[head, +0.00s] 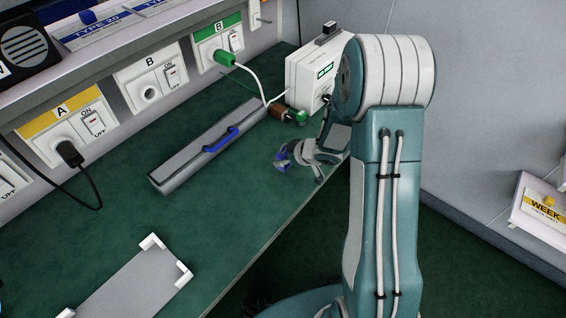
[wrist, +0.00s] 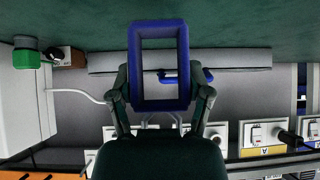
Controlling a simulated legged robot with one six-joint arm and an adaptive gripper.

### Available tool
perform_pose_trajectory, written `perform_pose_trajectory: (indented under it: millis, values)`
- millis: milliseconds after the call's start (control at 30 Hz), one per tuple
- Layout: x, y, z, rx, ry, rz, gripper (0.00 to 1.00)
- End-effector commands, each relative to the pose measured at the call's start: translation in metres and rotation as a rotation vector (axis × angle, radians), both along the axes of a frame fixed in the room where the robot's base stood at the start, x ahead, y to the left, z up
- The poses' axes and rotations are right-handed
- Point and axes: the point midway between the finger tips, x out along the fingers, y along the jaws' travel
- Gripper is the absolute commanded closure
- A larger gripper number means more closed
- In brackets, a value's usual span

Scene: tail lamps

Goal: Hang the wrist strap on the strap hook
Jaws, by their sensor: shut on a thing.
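The wrist strap is most likely the blue rectangular loop (wrist: 136,60) in the wrist view, standing out between my fingers with its opening facing the camera. In the head view a small blue part of it (head: 282,164) shows at my gripper (head: 290,155). My gripper (wrist: 160,98) is shut on the loop and holds it near the table's right edge. A long grey box (head: 185,165) with a blue handle-like piece (head: 220,140) lies on the table, left of my gripper; that piece shows through the loop in the wrist view (wrist: 166,77). I cannot identify the strap hook for sure.
A white unit (head: 305,75) stands behind my gripper, with a brown and green plug-like piece (head: 290,113) beside it. Sockets and switches with cables line the wall, including yellow panel A (head: 62,108). A grey plate with white corners (head: 130,285) lies in front. Green tabletop (head: 120,195) between is clear.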

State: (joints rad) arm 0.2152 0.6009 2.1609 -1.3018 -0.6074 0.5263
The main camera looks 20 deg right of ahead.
Motion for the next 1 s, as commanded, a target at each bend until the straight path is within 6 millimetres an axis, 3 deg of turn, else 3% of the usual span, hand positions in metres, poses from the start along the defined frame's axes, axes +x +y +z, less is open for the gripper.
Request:
perform_pose_trajectory:
  millis: [300,600,800,1000]
  values:
    - [-0.048,-0.02,0.058,-0.001,-0.002,-0.005,0.82]
    - [-0.108,-0.042,0.085,0.0,0.0,-0.006,0.82]
    - [-0.124,-0.048,0.092,0.0,0.002,-0.001,0.82]
    - [-0.127,-0.049,0.093,0.001,0.002,-0.002,0.82]
